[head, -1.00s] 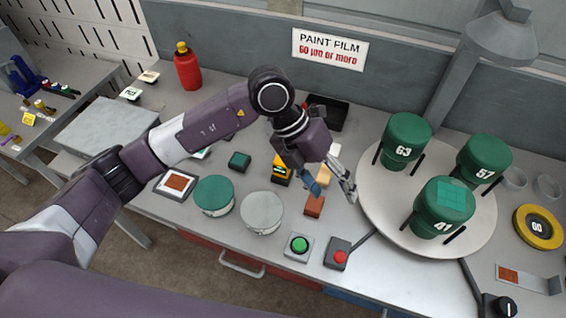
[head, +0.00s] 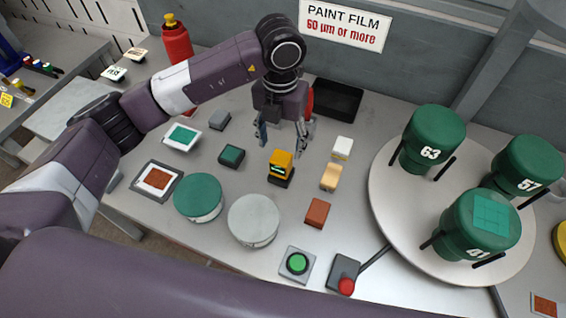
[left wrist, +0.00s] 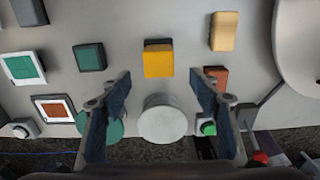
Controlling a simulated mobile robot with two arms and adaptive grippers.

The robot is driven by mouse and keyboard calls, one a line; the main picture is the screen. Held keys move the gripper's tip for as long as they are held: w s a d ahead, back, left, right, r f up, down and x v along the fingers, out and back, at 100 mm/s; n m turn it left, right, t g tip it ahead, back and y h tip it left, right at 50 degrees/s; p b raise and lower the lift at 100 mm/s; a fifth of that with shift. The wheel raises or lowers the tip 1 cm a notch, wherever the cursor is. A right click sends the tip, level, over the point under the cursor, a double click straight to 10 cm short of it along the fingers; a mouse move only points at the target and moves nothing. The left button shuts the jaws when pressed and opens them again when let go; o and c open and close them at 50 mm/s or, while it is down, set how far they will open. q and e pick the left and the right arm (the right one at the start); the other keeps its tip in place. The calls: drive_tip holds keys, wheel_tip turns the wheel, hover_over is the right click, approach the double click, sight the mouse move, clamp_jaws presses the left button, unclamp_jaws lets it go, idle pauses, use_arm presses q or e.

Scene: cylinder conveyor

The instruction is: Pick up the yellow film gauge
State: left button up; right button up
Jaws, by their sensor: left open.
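The yellow film gauge (head: 281,163) stands on the table in a dark base, left of the tan block. In the left wrist view the yellow gauge (left wrist: 158,60) lies just beyond and between the fingertips, apart from them. My left gripper (head: 284,142) hangs behind the gauge in the head view, fingers pointing down, open and empty. It also shows in the left wrist view (left wrist: 160,82) with its two fingers wide apart. My right gripper is in neither view.
Close by are a green block (head: 231,155), a tan block (head: 330,177), a reddish-brown block (head: 317,212), a green disc (head: 198,196) and a grey disc (head: 254,220). A round turntable (head: 393,218) with three green cylinders stands right. A black tray (head: 334,99) sits behind.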

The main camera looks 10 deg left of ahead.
sight(281, 157)
use_arm(q)
drive_tip(key=shift+w+f, duration=0.35)
drive_tip(key=shift+f, duration=0.2)
drive_tip(key=shift+w+f, duration=0.1)
drive_tip(key=shift+f, duration=0.25)
drive_tip(key=shift+f+p, duration=0.45)
drive_tip(key=shift+s+f+p, duration=0.35)
drive_tip(key=shift+f+p, duration=0.2)
drive_tip(key=shift+f, duration=0.1)
wheel_tip(281, 157, down, 4)
drive_tip(key=shift+w+r+p, duration=0.15)
drive_tip(key=shift+r+p, duration=0.05)
drive_tip(key=shift+p, duration=0.65)
drive_tip(key=shift+f, duration=0.45)
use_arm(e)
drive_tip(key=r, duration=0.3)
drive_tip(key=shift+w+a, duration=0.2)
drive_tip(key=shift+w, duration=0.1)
use_arm(q)
drive_tip(key=shift+c, duration=0.4)
drive_tip(key=c, duration=1.3)
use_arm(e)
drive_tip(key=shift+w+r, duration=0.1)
